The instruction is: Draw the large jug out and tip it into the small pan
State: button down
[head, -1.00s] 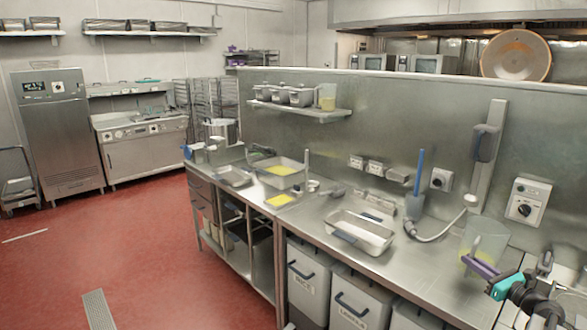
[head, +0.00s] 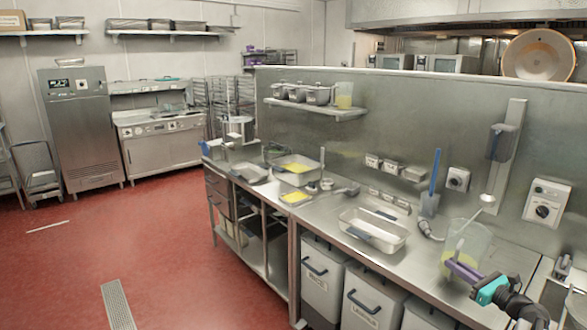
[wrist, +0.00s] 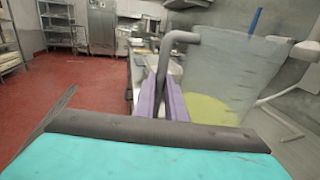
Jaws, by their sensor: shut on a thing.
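The large clear jug (head: 470,237) holds yellow liquid low inside and looks about upright at the right of the counter. My gripper (head: 460,268), with purple fingers, is shut on its handle. In the wrist view the grey handle (wrist: 181,37) runs down between the fingers, and the jug (wrist: 232,60) fills the right side. Whether its base touches the counter is unclear. An empty steel pan (head: 372,243) sits on the counter left of the jug. Which one is the small pan is not certain.
A deeper pan (head: 292,180) with yellow contents stands near the counter's far end. A smaller jug (head: 344,95) and lidded pots stand on the wall shelf (head: 320,108).

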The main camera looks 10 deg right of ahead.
jog(key=a+f+n+g+y+b, duration=0.1)
jog(key=a+f+n+g+y, duration=0.1)
jog(key=a, duration=2)
jog(key=s+a+f+n+g+y+b, duration=0.1)
jog(key=a+n+g+y, duration=0.3)
jog(key=a, duration=1.9)
jog(key=f+n+y+b, duration=0.1)
jog(key=y, duration=0.2)
jog(key=shift+s+a+f+g, duration=0.15)
jog(key=shift+a+f+g, duration=0.15)
jog(key=shift+f, duration=0.1)
jog(key=shift+d, duration=0.1)
notch_tip(320, 180, up, 5)
jog(key=p, duration=0.4)
jog(key=shift+p, duration=0.35)
